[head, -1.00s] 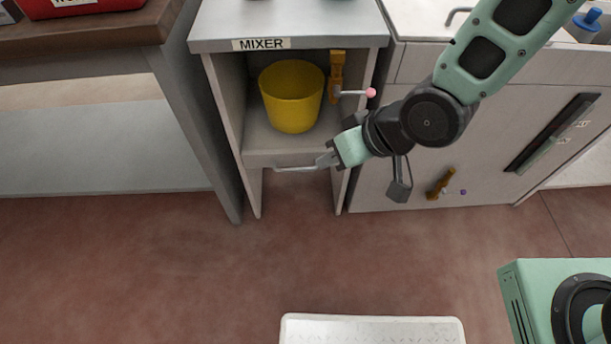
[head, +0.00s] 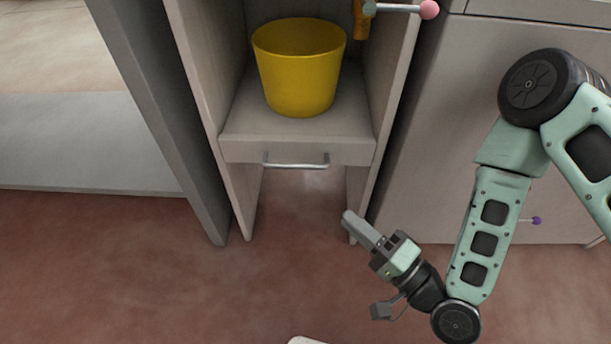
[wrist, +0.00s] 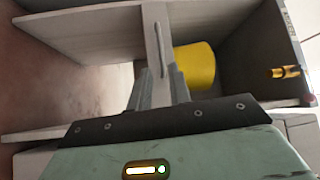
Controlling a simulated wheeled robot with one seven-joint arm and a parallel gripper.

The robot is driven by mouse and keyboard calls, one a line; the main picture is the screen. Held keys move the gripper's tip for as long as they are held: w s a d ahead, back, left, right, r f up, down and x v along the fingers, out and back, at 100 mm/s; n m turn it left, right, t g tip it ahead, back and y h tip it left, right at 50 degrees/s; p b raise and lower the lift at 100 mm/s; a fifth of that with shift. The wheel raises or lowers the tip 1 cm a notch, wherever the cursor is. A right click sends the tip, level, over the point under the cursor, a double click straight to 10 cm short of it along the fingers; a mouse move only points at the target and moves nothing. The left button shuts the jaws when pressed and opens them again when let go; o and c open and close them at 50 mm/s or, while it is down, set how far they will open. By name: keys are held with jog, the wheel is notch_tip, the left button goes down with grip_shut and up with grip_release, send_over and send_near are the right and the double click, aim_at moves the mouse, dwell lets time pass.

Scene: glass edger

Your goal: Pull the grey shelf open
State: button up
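The grey shelf (head: 233,152) sits inside the open-fronted cabinet, its front about flush with the side panels. A silver bar handle (head: 296,166) runs across the shelf front; in the wrist view the handle (wrist: 160,48) stands upright ahead of the fingers. A yellow bucket (head: 300,75) stands upright on the shelf, and its side shows in the wrist view (wrist: 195,65). My gripper (head: 349,218) is in front of the cabinet, below and right of the handle and apart from it. Its two fingers (wrist: 160,90) are parted with a gap and nothing between them.
A pink-tipped lever (head: 428,10) sticks out at the cabinet's upper right, beside an orange-brown fitting (head: 361,20). The cabinet's side panels (head: 203,100) flank the shelf. A purple knob (head: 536,220) is on the right. The floor (head: 150,270) in front is clear.

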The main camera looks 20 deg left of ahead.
jog(key=b, duration=0.5)
send_near(294, 164)
jog(key=shift+m, duration=0.4)
jog(key=x, duration=1)
jog(key=shift+f, duration=0.3)
grip_shut()
